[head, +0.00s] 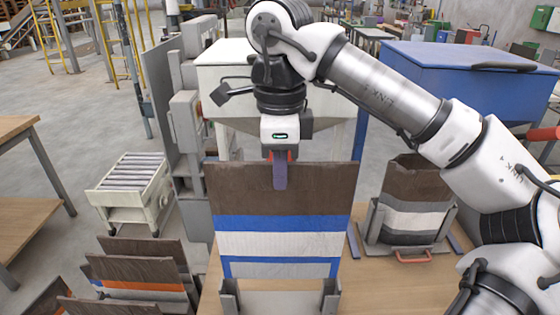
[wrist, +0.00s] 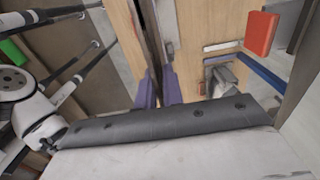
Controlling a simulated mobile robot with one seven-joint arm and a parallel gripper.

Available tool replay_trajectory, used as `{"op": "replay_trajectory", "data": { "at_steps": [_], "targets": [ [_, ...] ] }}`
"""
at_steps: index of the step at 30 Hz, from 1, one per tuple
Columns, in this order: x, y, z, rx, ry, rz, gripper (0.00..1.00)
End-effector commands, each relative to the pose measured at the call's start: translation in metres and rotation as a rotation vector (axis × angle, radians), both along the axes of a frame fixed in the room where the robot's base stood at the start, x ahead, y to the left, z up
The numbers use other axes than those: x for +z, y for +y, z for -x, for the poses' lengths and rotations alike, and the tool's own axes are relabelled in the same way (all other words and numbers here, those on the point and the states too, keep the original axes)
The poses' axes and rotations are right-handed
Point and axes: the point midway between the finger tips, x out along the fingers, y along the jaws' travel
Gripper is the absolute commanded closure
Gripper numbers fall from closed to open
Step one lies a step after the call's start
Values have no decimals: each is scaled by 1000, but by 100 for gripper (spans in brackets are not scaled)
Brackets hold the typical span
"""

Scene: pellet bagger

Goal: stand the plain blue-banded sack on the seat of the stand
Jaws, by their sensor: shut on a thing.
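The blue-banded sack (head: 280,243) hangs upright, brown at the top with blue and white bands below. My gripper (head: 280,180) is shut on the middle of its top edge. In the wrist view the purple fingers (wrist: 160,92) pinch the sack's thin brown edge (wrist: 150,35). In the head view, a stand with grey uprights (head: 330,298) shows at the sack's lower end, at the bottom of the picture. The sack's lower end is at or just above that stand; I cannot tell whether it touches the seat.
A brown sack with grey and white bands (head: 408,215) stands in a grey holder to the right, with an orange handle (head: 412,257) in front. Several sacks, one orange-banded (head: 140,285), are at lower left. A roller table (head: 130,185) and a blue-lidded bin (head: 450,70) stand behind.

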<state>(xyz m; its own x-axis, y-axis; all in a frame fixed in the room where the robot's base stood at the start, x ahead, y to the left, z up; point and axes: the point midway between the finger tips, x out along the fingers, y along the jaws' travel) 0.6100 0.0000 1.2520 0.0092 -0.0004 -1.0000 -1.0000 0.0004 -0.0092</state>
Motion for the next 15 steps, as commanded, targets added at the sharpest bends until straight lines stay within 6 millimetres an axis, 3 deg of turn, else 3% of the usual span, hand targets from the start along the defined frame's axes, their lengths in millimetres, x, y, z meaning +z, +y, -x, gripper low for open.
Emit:
{"op": "replay_trajectory", "data": {
  "at_steps": [15],
  "targets": [
    [-71, 0, 0, 1, 0, 0, 100]
  ]
}}
